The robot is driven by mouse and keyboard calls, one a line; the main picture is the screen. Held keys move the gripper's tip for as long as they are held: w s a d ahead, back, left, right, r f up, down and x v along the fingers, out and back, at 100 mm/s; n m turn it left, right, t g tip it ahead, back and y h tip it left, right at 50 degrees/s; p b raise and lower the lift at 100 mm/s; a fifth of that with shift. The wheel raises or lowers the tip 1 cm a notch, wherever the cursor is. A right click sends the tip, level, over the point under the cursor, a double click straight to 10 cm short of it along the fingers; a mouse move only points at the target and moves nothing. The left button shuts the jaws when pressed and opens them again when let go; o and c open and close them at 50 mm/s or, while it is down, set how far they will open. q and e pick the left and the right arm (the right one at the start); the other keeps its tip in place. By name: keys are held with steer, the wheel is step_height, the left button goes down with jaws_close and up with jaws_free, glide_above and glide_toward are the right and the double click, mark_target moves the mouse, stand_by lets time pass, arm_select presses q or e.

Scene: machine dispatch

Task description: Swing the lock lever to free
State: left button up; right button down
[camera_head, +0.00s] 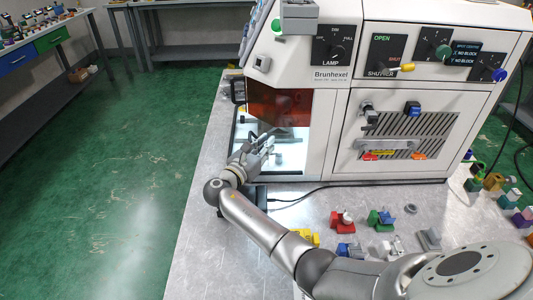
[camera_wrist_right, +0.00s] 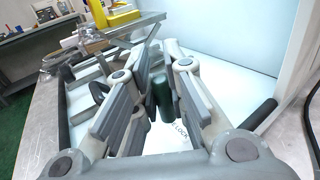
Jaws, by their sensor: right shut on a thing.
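The lock lever shows in the right wrist view as a dark green rounded grip (camera_wrist_right: 162,95) between my right gripper's fingers. The printed word "LOCK" is on the white floor just in front of it. My right gripper (camera_wrist_right: 155,75) is shut on this grip, with a finger on each side. In the head view my right gripper (camera_head: 262,142) reaches into the lit bay of the white machine (camera_head: 325,77), below its orange window. There the fingers and wrist hide the lever. The lever's base and pivot are hidden. My left gripper is not in view.
A yellow block (camera_wrist_right: 122,16) sits on a grey fixture beyond the fingers. The bay's white walls and a dark bar (camera_wrist_right: 260,115) stand close to the gripper. Several coloured parts lie on the metal table (camera_head: 310,205) in front of the machine. A black cable crosses there.

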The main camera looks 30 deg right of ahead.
steer(key=shift+w+d+m+g+h+b, duration=0.1)
steer(key=shift+w+m+g+h+b, duration=0.15)
steer(key=shift+m+g+b, duration=0.45)
steer(key=shift+w+d+m+g+h+b, duration=0.2)
steer(key=shift+m+g+b, duration=0.25)
steer(key=shift+g, duration=0.35)
steer(key=shift+g+b, duration=0.3)
steer(key=shift+r, duration=0.1)
steer(key=c, duration=1.5)
jaws_free()
steer(key=shift+o, duration=0.2)
steer(key=shift+a, duration=0.1)
steer(key=v, duration=1.2)
steer(key=shift+f, duration=0.25)
